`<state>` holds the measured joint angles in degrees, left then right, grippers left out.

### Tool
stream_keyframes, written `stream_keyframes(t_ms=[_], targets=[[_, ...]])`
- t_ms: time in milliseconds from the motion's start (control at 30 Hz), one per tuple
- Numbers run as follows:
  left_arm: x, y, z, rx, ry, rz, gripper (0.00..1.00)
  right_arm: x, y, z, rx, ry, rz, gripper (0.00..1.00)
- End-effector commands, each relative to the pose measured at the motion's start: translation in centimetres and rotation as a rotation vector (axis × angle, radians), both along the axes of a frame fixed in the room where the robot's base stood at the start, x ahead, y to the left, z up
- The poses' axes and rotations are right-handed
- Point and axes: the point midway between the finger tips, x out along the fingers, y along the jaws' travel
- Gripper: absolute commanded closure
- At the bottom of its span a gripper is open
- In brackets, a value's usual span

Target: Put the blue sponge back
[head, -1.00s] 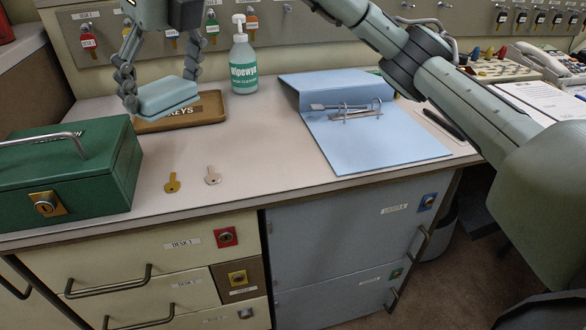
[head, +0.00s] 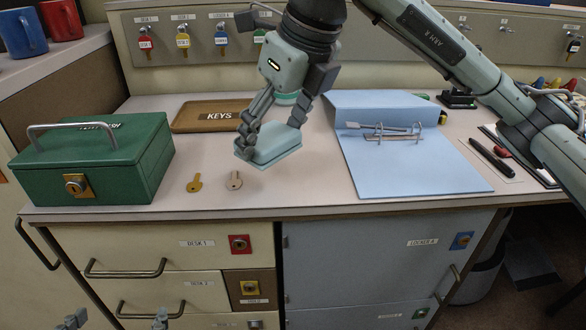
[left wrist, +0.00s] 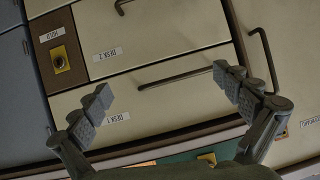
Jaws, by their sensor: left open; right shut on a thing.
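The pale blue sponge (head: 268,150) is held between the fingers of my right gripper (head: 271,136) in the head view. It is low over the desk, right of two keys and left of the blue binder; I cannot tell whether it touches the desk. My left gripper (head: 118,321) shows only its fingertips at the bottom left of the head view, in front of the drawers. In the left wrist view its fingers (left wrist: 162,84) are spread apart and empty, facing the drawer fronts.
A green cash box (head: 90,165) stands at the desk's left. A brown KEYS tray (head: 188,117) lies behind two loose keys (head: 195,183). An open blue binder (head: 410,175) lies at the right, with pens (head: 490,157) beyond. Drawer handles (head: 125,270) stick out below.

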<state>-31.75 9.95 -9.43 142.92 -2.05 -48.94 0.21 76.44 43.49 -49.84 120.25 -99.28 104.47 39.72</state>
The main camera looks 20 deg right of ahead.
Motion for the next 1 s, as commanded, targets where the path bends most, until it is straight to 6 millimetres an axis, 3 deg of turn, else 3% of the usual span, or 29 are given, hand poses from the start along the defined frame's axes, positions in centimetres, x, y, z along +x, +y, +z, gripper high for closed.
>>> stream_keyframes(t_ms=[200,367,600,1000], targets=[[0.4,-0.7,0.8,-0.019,-0.043,-0.012,0.00,-1.6,-2.3,-1.7,0.000,0.001,0.000,0.55],[0.6,-1.0,1.1,-0.026,-0.063,-0.017,0.00,-1.8,-2.4,-2.7,0.000,0.001,0.001,0.55],[1.1,-1.9,2.4,-0.053,-0.128,-0.033,0.00,-1.7,-2.4,-5.8,0.000,0.001,0.000,0.55],[1.2,-2.2,2.8,-0.062,-0.149,-0.039,0.00,-1.7,-2.4,-5.9,0.001,-0.001,0.001,0.55]])
